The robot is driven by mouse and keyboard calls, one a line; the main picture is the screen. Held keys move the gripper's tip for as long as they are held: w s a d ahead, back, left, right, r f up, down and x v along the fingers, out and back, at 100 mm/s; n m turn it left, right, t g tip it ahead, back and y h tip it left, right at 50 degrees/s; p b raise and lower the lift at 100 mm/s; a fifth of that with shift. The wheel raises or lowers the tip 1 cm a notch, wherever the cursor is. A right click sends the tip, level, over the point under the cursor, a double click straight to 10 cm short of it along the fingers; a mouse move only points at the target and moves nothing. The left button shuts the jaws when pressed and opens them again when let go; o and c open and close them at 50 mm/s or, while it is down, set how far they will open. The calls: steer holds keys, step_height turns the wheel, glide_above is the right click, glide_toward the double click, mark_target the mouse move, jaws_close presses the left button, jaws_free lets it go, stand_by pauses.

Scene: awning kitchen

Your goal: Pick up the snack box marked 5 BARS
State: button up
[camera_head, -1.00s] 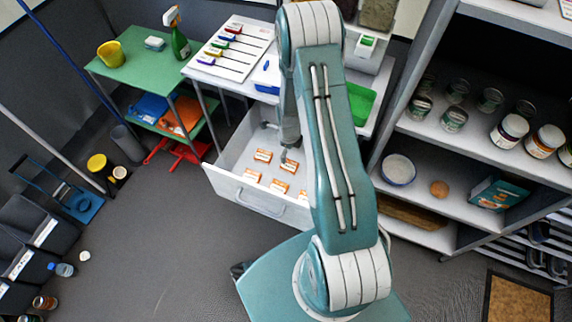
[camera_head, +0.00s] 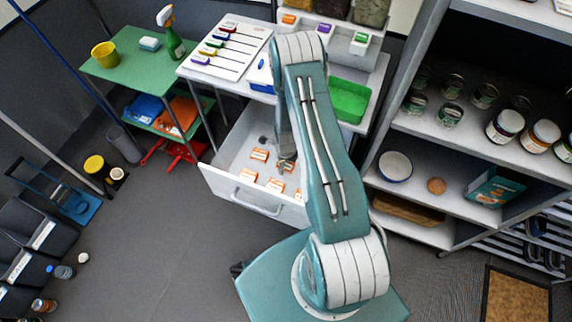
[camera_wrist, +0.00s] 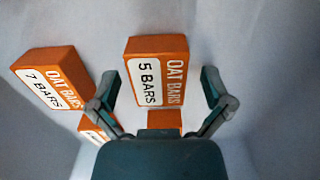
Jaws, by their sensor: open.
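The orange snack box marked 5 BARS (camera_wrist: 150,78) lies straight ahead in the wrist view, with OAT BARS on its side. My gripper (camera_wrist: 157,92) is open, with one finger on each side of the lower part of this box. I cannot tell whether either finger touches it. In the head view my gripper (camera_head: 286,165) is low inside the open white drawer (camera_head: 262,198), among several orange boxes. I cannot read which box there is the 5 BARS one.
A box marked 7 BARS (camera_wrist: 50,78) lies to the left of the fingers. Another orange box (camera_wrist: 92,128) shows partly behind the left finger. The drawer walls surround the boxes.

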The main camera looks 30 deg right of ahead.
steer(key=c, duration=1.2)
